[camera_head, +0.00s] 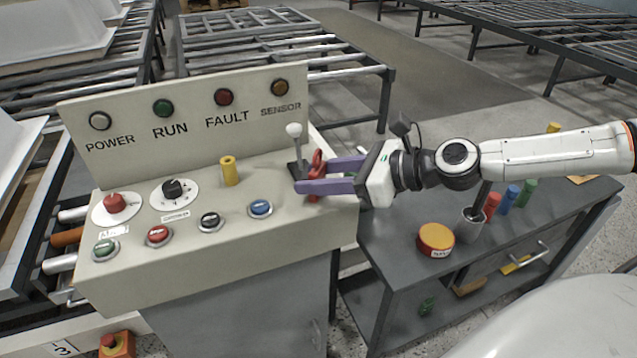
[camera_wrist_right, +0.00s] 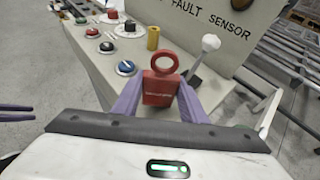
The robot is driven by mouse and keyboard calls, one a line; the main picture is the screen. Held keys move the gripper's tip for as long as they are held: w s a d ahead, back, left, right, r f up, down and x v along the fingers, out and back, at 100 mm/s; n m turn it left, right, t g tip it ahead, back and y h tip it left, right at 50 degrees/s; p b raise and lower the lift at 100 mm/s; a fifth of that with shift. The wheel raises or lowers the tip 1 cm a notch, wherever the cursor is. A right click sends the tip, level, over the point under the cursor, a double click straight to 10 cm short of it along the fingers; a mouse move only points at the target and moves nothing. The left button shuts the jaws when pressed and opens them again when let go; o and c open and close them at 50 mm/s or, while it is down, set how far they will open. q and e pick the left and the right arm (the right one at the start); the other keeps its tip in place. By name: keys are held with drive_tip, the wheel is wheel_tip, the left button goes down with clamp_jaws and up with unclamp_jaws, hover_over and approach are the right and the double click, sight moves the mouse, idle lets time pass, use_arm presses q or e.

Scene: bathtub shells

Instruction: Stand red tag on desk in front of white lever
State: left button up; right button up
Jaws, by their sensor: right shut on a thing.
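The red tag (camera_wrist_right: 160,87) is an upright block with a ring on top. My right gripper (camera_head: 314,177) is shut on it, purple fingers on both sides. In the head view the tag (camera_head: 316,168) is over the right end of the console desk (camera_head: 190,262), just in front of and right of the white lever (camera_head: 294,131). The lever also shows in the wrist view (camera_wrist_right: 210,43), behind and right of the tag. I cannot tell whether the tag's bottom touches the desk. My left gripper's purple fingers (camera_wrist_right: 20,113) show apart at the left edge of the wrist view.
A yellow peg (camera_head: 229,171), a black knob (camera_head: 173,189) and several buttons, including a blue one (camera_head: 260,208), sit left of the tag. The upright lamp panel (camera_head: 190,123) stands behind. A dark side table (camera_head: 395,238) lies to the right, below my right arm.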

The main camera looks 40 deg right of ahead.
drive_tip(key=shift+f, duration=0.15)
drive_tip(key=shift+f, duration=0.3)
drive_tip(key=o, duration=1)
drive_tip(key=shift+r, duration=0.1)
